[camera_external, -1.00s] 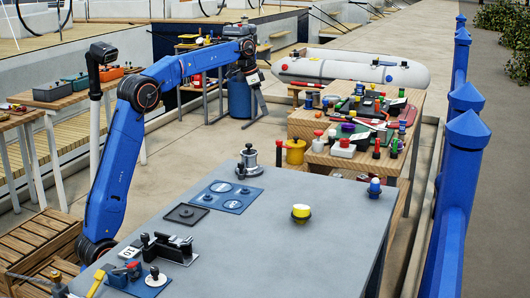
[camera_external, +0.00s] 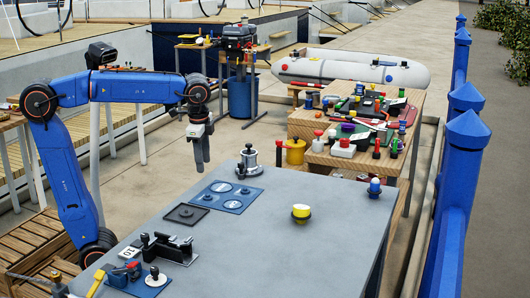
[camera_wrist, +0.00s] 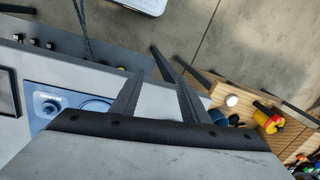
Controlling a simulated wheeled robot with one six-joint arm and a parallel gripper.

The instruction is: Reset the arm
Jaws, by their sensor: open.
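My blue arm reaches from the left over the far left edge of the grey table (camera_external: 270,240). My gripper (camera_external: 202,166) hangs downward just beyond that edge, above the ground, with nothing in it. In the wrist view my gripper (camera_wrist: 155,82) shows two dark fingers apart, with only the ground and the table edge behind them.
A wooden bench (camera_external: 411,106) with many parts stands behind. The table's front right is clear.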

